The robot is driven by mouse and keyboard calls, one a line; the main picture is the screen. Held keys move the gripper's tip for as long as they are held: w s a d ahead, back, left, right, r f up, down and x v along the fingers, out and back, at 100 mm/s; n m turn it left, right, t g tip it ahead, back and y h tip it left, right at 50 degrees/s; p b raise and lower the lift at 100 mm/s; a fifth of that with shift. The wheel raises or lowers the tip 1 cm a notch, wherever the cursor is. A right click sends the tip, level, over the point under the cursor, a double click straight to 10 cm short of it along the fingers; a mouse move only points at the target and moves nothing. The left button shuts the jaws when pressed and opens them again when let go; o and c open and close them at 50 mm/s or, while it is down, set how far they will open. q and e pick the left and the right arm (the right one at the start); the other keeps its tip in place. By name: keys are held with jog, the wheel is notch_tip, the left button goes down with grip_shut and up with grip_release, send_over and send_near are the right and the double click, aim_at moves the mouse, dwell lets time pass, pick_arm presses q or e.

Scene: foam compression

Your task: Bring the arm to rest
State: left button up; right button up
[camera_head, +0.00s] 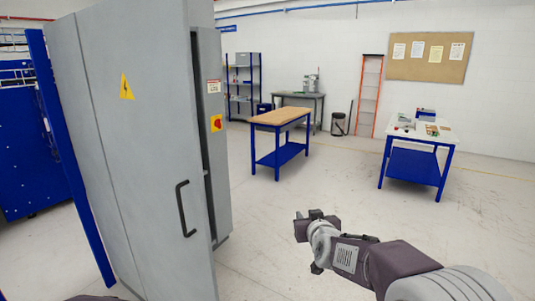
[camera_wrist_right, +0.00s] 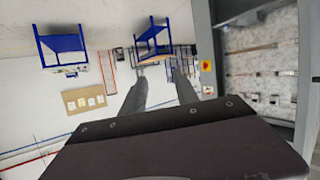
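My right arm reaches in from the lower right of the head view. Its gripper (camera_head: 307,222) is held in free air over the floor, to the right of the grey cabinet. In the right wrist view, which is upside down, the two fingers of the gripper (camera_wrist_right: 160,84) stand apart with nothing between them. My left gripper is not in view.
A tall grey cabinet door (camera_head: 150,150) with a black handle stands open close by on the left. The cabinet's interior panel (camera_wrist_right: 262,65) shows in the wrist view. A wood-topped workbench (camera_head: 281,117) and a white-topped table (camera_head: 415,140) stand farther back. Floor between is clear.

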jog(key=s+d+f+g, duration=0.2)
jog(key=s+f+g, duration=0.2)
jog(key=s+f, duration=0.3)
jog(key=s+d+f+m+g, duration=0.1)
jog(key=s+f+g, duration=0.3)
jog(key=s, duration=1.1)
jog(key=s+d+f+g, duration=0.3)
jog(key=s+f+g, duration=0.2)
jog(key=s+f, duration=0.5)
jog(key=shift+s+f+m+h, duration=0.2)
jog(key=shift+s+m+h, duration=0.1)
jog(key=shift+s, duration=0.15)
jog(key=shift+w, duration=0.1)
